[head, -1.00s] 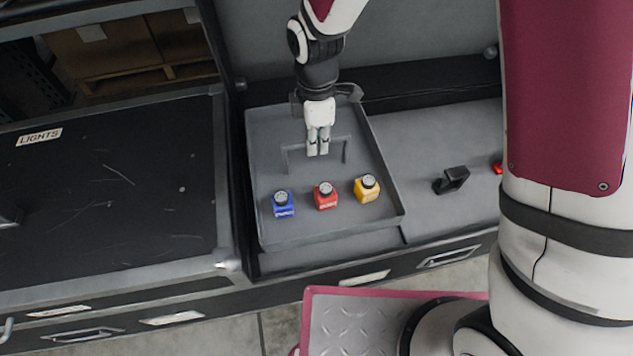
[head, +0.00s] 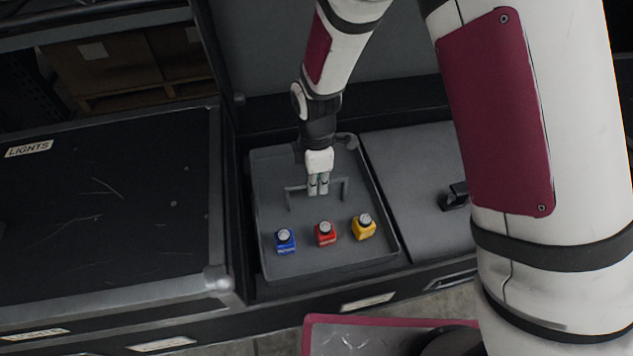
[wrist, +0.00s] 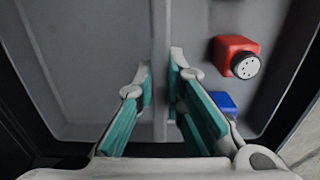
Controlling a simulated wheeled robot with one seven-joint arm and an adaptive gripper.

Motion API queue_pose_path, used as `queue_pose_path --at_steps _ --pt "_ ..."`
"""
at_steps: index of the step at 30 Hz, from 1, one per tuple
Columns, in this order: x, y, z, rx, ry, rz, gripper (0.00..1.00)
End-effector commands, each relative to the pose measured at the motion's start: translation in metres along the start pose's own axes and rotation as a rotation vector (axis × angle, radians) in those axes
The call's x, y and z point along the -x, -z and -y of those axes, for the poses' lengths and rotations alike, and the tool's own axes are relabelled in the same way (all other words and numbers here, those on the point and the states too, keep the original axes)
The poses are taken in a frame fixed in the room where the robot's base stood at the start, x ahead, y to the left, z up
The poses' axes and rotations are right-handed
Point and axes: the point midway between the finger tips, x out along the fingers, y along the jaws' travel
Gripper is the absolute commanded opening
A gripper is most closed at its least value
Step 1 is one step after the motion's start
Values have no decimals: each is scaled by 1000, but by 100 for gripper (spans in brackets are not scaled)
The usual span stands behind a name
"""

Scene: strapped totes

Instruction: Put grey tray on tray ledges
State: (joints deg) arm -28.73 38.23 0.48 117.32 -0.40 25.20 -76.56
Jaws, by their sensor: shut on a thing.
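The grey tray (head: 340,262) is a shallow, level-looking pan with an upright bar handle (head: 347,190) across its middle. It carries a blue bottle (head: 285,241), a red bottle (head: 325,233) and a yellow bottle (head: 363,227), all upright. My gripper (head: 318,192) is shut on the handle from above. In the wrist view the handle bar (wrist: 160,60) runs between the teal-padded fingers (wrist: 160,85). The tray is within the open case's left part. The tray ledges are hidden, and I cannot tell whether the tray touches them.
A grey panel (head: 405,165) with a black handle (head: 455,196) lies right beside the tray. A black case (head: 110,220) labelled LIGHTS stands left. The open case's raised lid (head: 270,50) is behind. A dark gap shows at the tray's front.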

Motion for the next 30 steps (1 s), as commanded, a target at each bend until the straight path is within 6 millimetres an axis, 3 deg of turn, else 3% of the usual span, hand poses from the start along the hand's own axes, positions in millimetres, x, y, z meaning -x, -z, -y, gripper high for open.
queue_pose_path --at_steps 5,6,8,9,20,23,30 --pt "-1 0 0 0 -1 0 0" --pt "-2 0 0 0 1 0 15" --pt "-2 0 0 0 1 0 29" --pt "-1 0 0 0 1 0 31" --pt "3 0 0 0 0 0 31" --pt "16 0 0 0 -1 -1 31" --pt "65 0 0 -1 -2 -1 31"
